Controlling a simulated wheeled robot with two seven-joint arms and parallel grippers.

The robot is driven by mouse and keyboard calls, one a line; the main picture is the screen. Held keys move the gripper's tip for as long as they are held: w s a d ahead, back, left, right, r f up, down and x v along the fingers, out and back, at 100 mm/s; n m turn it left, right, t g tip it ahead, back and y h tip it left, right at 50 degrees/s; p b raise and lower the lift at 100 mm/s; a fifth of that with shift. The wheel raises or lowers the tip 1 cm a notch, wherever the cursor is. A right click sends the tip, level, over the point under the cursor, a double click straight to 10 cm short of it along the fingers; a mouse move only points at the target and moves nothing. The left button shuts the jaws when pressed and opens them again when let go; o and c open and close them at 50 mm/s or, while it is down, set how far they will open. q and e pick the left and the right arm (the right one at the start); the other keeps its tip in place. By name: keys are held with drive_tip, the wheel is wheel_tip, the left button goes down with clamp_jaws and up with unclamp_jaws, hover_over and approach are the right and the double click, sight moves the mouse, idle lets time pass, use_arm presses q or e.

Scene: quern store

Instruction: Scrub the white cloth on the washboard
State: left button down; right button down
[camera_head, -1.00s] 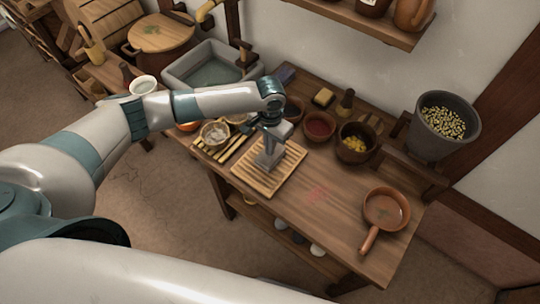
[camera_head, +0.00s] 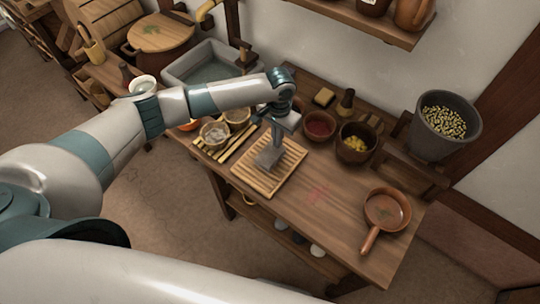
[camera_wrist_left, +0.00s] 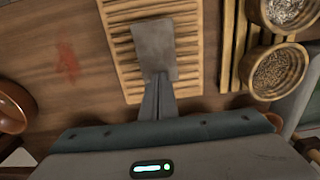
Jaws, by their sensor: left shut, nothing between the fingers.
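The washboard (camera_head: 283,176) is a pale ribbed wooden board lying flat on the table. It also shows in the left wrist view (camera_wrist_left: 190,55). My left gripper (camera_head: 267,160) points down over its middle, shut and empty. In the left wrist view the shut fingers (camera_wrist_left: 156,82) end at a flat grey shape (camera_wrist_left: 154,45) over the ribs; I cannot tell whether this is fingertip or cloth. I make out no clearly white cloth. My right gripper is out of view.
Bowls with red (camera_head: 319,125) and yellow (camera_head: 355,143) contents stand behind the board. A brown pan (camera_head: 384,210) is at the table's right, a grey bucket (camera_head: 443,128) beyond. Sticks and small bowls (camera_head: 214,133) lie left. The table around the red mark (camera_head: 316,194) is clear.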

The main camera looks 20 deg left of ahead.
use_arm(q)
drive_tip(key=shift+w, duration=0.1)
drive_tip(key=shift+w+d+f+b, duration=0.1)
drive_tip(key=shift+w+d+b, duration=0.25)
drive_tip(key=shift+w, duration=0.55)
drive_tip(key=shift+w+d+b, duration=0.3)
drive_tip(key=shift+w+d, duration=0.05)
drive_tip(key=shift+w, duration=0.5)
drive_tip(key=shift+s, duration=0.1)
drive_tip(key=s+p, duration=0.2)
drive_tip(key=p, duration=0.1)
drive_tip(key=shift+a, duration=0.4)
drive_tip(key=shift+s+a+p, duration=0.3)
drive_tip(key=shift+s+p, duration=0.5)
drive_tip(key=shift+p, duration=0.1)
drive_tip(key=shift+s+a+f, duration=0.1)
drive_tip(key=shift+s, duration=0.15)
